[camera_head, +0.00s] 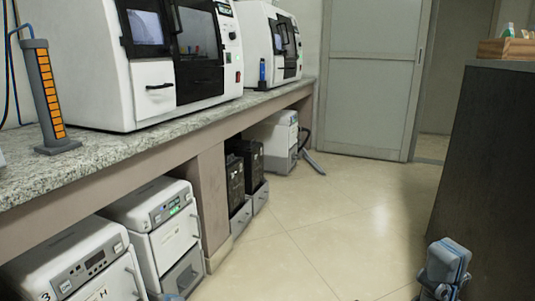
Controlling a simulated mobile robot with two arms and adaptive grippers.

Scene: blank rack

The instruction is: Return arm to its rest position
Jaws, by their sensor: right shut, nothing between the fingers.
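Part of my right arm (444,266), a blue-grey joint with a rounded cap, shows at the bottom right, in front of the dark cabinet and over the tiled floor. No gripper fingers can be made out on it. A small blue-grey tip of what looks like my other arm (172,297) just enters at the bottom edge, in front of the lower white machines. Neither gripper shows, and the rest of both arms is cut off below the picture.
A stone-topped bench (105,155) runs along the left with white machines (120,95) and an orange-striped stand (50,105). White units (155,225) stand below. A dark cabinet (487,165) is at right. The tiled floor (320,220) between is clear towards the door (375,80).

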